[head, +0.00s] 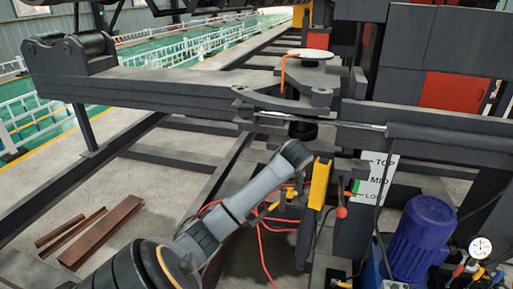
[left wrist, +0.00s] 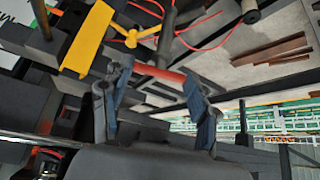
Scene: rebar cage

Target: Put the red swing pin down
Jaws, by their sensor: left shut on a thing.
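The red swing pin (left wrist: 160,73) shows in the left wrist view as a short red bar between the two fingertips of my left gripper (left wrist: 161,76). The gripper is shut on it and holds it crosswise. In the head view my grey left arm reaches up from the bottom, and its gripper (head: 298,180) is small and partly hidden beside the yellow bracket (head: 320,183). The pin cannot be made out clearly there. My right gripper is in neither view.
A dark swing arm (head: 160,86) with an orange bent rod (head: 283,72) lies above. A lever with a red knob (head: 341,212), a blue motor (head: 423,235) and red hoses stand close by. Rusty bars (head: 100,238) lie on open floor at left.

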